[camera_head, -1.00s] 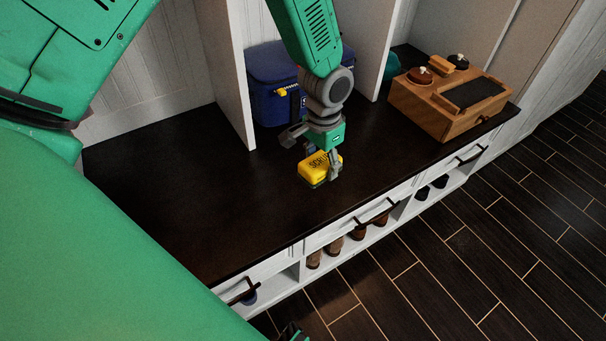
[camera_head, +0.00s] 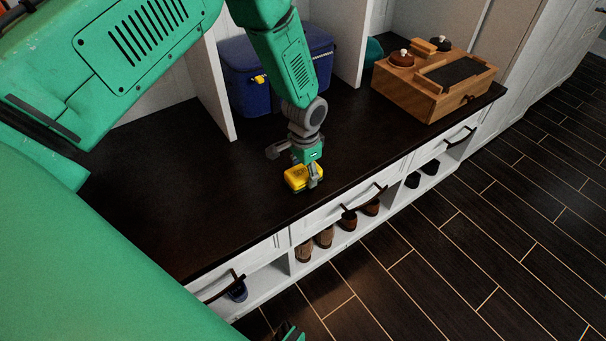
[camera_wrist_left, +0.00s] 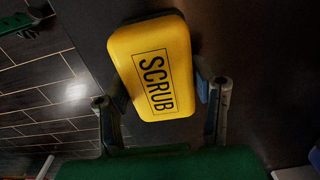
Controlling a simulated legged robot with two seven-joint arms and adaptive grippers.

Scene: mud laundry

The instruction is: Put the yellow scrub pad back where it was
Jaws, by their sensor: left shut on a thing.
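The yellow scrub pad (camera_head: 297,178) is between the fingers of my left gripper (camera_head: 304,172), over the dark bench top near its front edge. In the left wrist view the pad (camera_wrist_left: 153,55) shows its yellow face with the word SCRUB, and the fingers of my left gripper (camera_wrist_left: 163,97) close on its sides. I cannot tell whether the pad touches the bench top.
A blue cooler box (camera_head: 243,85) stands in the cubby behind the gripper. A wooden box (camera_head: 409,98) with lidded pots sits at the bench's right end. The dark bench top (camera_head: 190,165) is clear to the left. Shoes (camera_head: 324,237) stand in the shelves below the drawers.

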